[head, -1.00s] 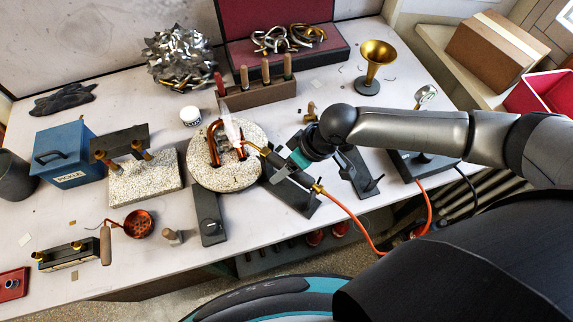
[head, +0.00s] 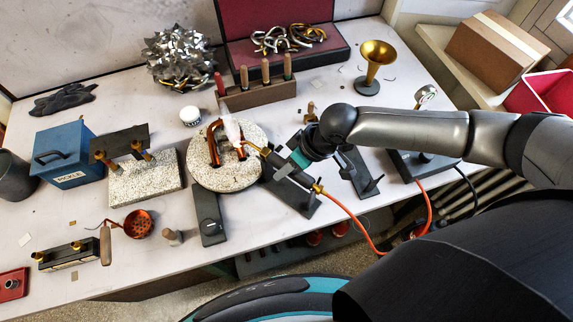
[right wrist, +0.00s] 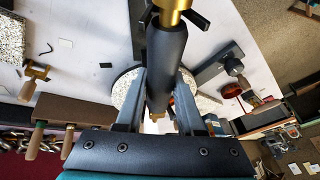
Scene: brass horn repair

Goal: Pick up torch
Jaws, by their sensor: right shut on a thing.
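The torch (head: 272,158) has a dark handle, a brass nozzle and an orange hose (head: 352,219) at its rear. My right gripper (head: 290,166) is shut on the torch's handle; the handle also shows between its fingers in the right wrist view (right wrist: 165,65). The nozzle points left, and a pale flame (head: 231,127) shows by it over the round speckled block (head: 228,176). Copper-coloured curved tubing (head: 214,145) stands on that block. A dark stand (head: 297,196) lies just below the torch. My left gripper is not in view.
A blue box marked PICKLE (head: 62,158) and a rectangular speckled slab (head: 145,182) stand to the left. A wooden rack of handled tools (head: 256,93) stands behind the round block. A brass bell (head: 376,60) stands at the back right. The bench front is partly clear.

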